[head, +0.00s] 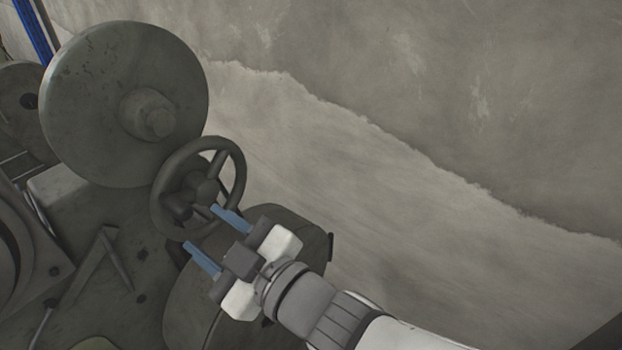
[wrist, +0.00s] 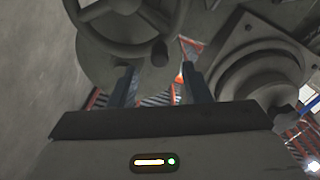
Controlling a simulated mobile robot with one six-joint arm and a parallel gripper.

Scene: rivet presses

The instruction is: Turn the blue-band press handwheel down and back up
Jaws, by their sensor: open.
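The dark handwheel (head: 239,170), a spoked ring with a hub, stands on the press beside a large round disc (head: 85,90). My gripper (head: 201,227) is open, its two blue fingers pointing at the lower part of the wheel, with nothing visible between them. One fingertip overlaps the wheel's lower edge in the head view; I cannot tell whether it touches. In the wrist view the handwheel (wrist: 178,28) is at the top, cut off by the frame, with a dark knob (wrist: 160,52) on its lower side. My gripper (wrist: 158,75) shows below it. No blue band shows on the wheel.
A blue strip (head: 34,30) runs at the upper left corner of the head view. A rounded grey press part (head: 185,300) lies below and behind my gripper. Another round machine part (wrist: 262,75) is at right in the wrist view. The grey floor (head: 400,180) at right is clear.

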